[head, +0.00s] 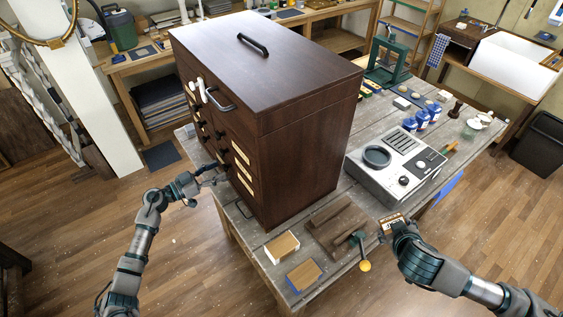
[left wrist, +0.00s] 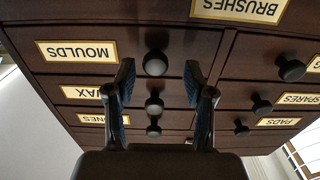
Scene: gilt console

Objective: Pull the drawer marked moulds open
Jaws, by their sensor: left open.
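The dark wooden cabinet (head: 270,100) stands on the workbench with its drawer fronts facing left. In the left wrist view, which is upside down, the drawer marked MOULDS (left wrist: 110,68) is shut, with its label (left wrist: 75,51) left of a round dark knob (left wrist: 155,63). My left gripper (head: 214,174) is at the cabinet's front. In the left wrist view its open fingers (left wrist: 159,72) stand on either side of the moulds knob, with gaps; I cannot tell how deep they reach. My right gripper (head: 388,222) is by the bench's front edge; its fingers are largely hidden.
Other shut drawers surround it, marked BRUSHES (left wrist: 240,8), SPARES (left wrist: 298,98) and PADS (left wrist: 278,122) among others. Further knobs (left wrist: 154,105) lie close to my left fingers. A grey device (head: 395,165) and wooden blocks (head: 304,275) are on the bench. Floor left of the cabinet is free.

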